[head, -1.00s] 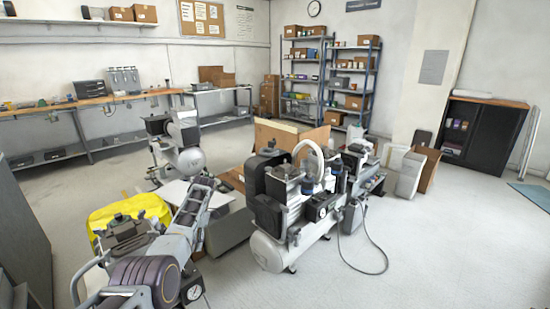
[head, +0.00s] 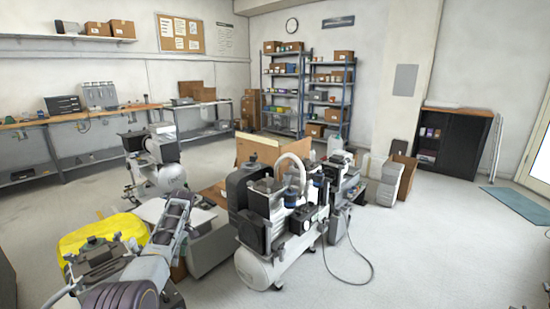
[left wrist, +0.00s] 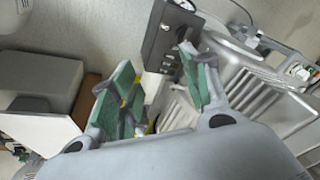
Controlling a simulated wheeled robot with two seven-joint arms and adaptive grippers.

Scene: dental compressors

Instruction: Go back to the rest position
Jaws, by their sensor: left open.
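My left arm comes in at the lower left of the head view. Its grey links reach up toward the compressors, and its fingers are hard to make out there. In the left wrist view my left gripper (left wrist: 155,62) is open. Its green-padded fingers stand apart, with nothing clearly held between them. A dark grey box-like part (left wrist: 168,40) and pale ribbed metal (left wrist: 265,85) lie beyond the fingers. My right gripper is not seen. No task object is named.
A compressor with a white tank (head: 262,268) stands in the middle, its cable on the floor. Another compressor (head: 160,165) stands behind left. A yellow cover (head: 80,240) lies at lower left. A black cabinet (head: 455,145) stands at right. The floor at front right is largely clear.

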